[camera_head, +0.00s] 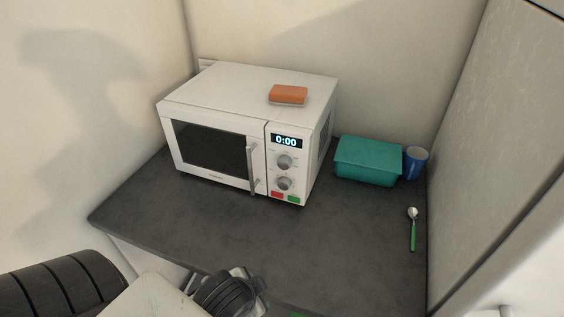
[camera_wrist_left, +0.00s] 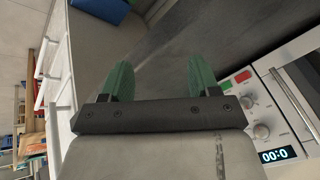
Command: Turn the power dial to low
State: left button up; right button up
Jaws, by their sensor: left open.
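A white microwave (camera_head: 215,95) stands on the dark counter with its door shut. Its panel has a display reading 0:00 (camera_head: 286,141), an upper dial (camera_head: 285,161) and a lower dial (camera_head: 284,183). The labels are too small to read, so I cannot tell which dial is for power or where either points. My right gripper is not in view.
A red button (camera_head: 277,195) and a green button (camera_head: 294,199) sit below the dials, beside the door handle (camera_head: 252,168). An orange sponge-like block (camera_head: 288,94) lies on the microwave. A teal box (camera_head: 367,162), blue cup (camera_head: 415,163) and green-handled spoon (camera_head: 413,230) are at right. The front counter is clear.

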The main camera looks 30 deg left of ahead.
pick_arm(q)
jog(key=w+a+m+t, duration=0.1)
jog(key=w+a+r+m+y, duration=0.1)
jog(key=m, duration=0.1)
jog(key=w+a+m+t, duration=0.1)
jog(key=w, duration=0.1)
jog(key=shift+a+r+m+t+y, duration=0.3)
jog(key=shift+y, duration=0.1)
jog(key=w+a+r+m+t+y, duration=0.2)
jog(key=w+a+r+m+t, duration=0.15)
jog(key=m, duration=0.25)
jog(key=m+t+h, duration=0.2)
jog(key=m+t, duration=0.4)
jog(key=m, duration=1)
send_near(283, 166)
jog(key=w+p, duration=0.1)
jog(key=w, duration=0.2)
jog(key=w+a+p, duration=0.1)
jog(key=w, duration=0.5)
jog(key=shift+a+p, duration=0.35)
jog(key=shift+p, duration=0.05)
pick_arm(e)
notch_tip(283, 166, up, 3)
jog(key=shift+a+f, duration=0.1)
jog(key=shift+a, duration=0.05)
pick_arm(q)
jog(key=c, duration=0.9)
